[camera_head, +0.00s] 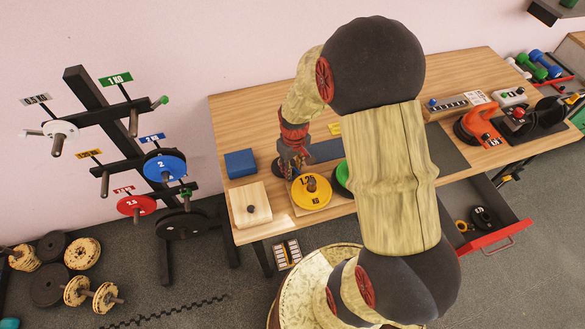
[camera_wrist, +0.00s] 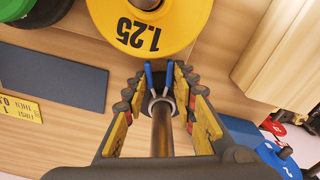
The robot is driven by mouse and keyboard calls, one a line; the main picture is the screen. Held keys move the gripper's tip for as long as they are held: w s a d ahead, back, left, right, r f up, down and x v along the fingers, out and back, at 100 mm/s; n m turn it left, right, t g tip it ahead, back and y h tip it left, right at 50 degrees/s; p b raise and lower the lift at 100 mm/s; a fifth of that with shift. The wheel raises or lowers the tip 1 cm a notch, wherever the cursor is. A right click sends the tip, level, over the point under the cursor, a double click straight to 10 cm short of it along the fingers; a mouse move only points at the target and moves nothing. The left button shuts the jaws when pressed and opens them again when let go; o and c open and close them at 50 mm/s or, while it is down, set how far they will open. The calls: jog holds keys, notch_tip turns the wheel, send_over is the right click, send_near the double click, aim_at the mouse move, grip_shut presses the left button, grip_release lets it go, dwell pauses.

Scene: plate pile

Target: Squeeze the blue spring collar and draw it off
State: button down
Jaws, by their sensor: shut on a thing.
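The blue spring collar (camera_wrist: 149,76) shows in the wrist view as two blue handles with a metal ring around a dark bar (camera_wrist: 162,138). My gripper (camera_wrist: 160,84) has one finger on each side of the handles and is shut on them. The ring is partly hidden between the fingers and still encircles the bar. In the head view my gripper (camera_head: 293,164) is low over the table, and the collar is too small and covered to make out.
A yellow 1.25 plate (camera_head: 311,193) lies beside my gripper, with a green plate (camera_head: 342,175) partly behind my arm. A wooden block (camera_head: 250,206) and a blue box (camera_head: 240,163) stand at the left. An open red-fronted drawer (camera_head: 502,238) juts out at right.

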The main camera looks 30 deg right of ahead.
jog(key=shift+r, duration=0.2)
notch_tip(320, 180, up, 14)
jog(key=p, duration=1)
jog(key=shift+r, duration=0.2)
dwell(1.7)
jog(key=shift+s+f, duration=0.1)
